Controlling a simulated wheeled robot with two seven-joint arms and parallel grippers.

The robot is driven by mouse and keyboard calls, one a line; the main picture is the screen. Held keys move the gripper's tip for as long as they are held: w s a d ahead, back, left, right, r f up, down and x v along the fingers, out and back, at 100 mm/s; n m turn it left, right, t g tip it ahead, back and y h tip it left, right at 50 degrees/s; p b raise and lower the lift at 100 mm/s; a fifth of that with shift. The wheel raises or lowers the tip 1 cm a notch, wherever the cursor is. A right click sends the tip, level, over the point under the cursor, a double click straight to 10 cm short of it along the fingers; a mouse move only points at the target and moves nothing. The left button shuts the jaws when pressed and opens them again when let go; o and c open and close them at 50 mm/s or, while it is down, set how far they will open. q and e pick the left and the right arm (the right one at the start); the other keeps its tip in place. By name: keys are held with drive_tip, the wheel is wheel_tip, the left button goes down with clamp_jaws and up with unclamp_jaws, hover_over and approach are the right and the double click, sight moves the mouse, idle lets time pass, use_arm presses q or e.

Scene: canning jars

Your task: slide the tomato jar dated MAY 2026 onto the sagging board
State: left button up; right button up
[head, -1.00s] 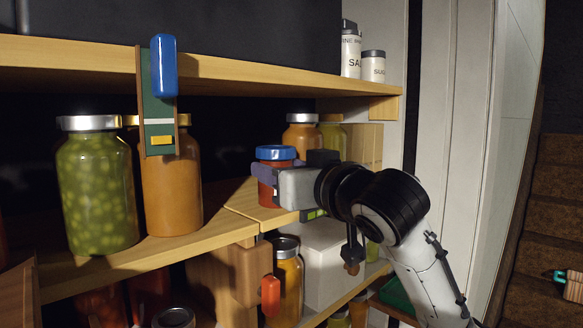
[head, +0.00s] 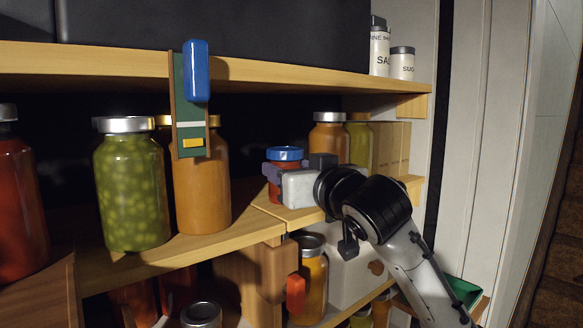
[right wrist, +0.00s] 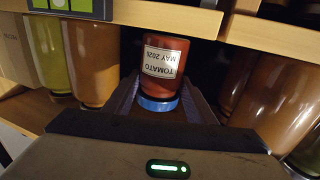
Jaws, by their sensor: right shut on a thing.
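The tomato jar (head: 287,156), red with a blue lid, is at the middle shelf near the seam between two boards. In the right wrist view its label, upside down, reads TOMATO MAY 2026 (right wrist: 165,62). My right gripper (head: 278,184) is shut around the jar from the front, with a finger on each side. The left board (head: 215,238) and right board (head: 410,186) meet at the seam. I cannot clearly tell which one sags. My left gripper is not in view.
On the left board stand a green-filled jar (head: 132,190) and an orange jar (head: 205,190). A green gauge with a blue handle (head: 196,70) hangs before the orange jar. More jars (head: 328,135) stand behind the tomato jar. The upper shelf (head: 300,80) overhangs.

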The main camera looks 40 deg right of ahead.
drive_tip(key=shift+f, duration=0.25)
idle(0.6)
drive_tip(key=o, duration=1.5)
drive_tip(key=shift+c, duration=0.2)
drive_tip(key=shift+f, duration=0.1)
drive_tip(key=shift+s, duration=0.1)
drive_tip(key=s+a+b, duration=0.2)
drive_tip(key=s+b, duration=0.2)
drive_tip(key=s, duration=0.6)
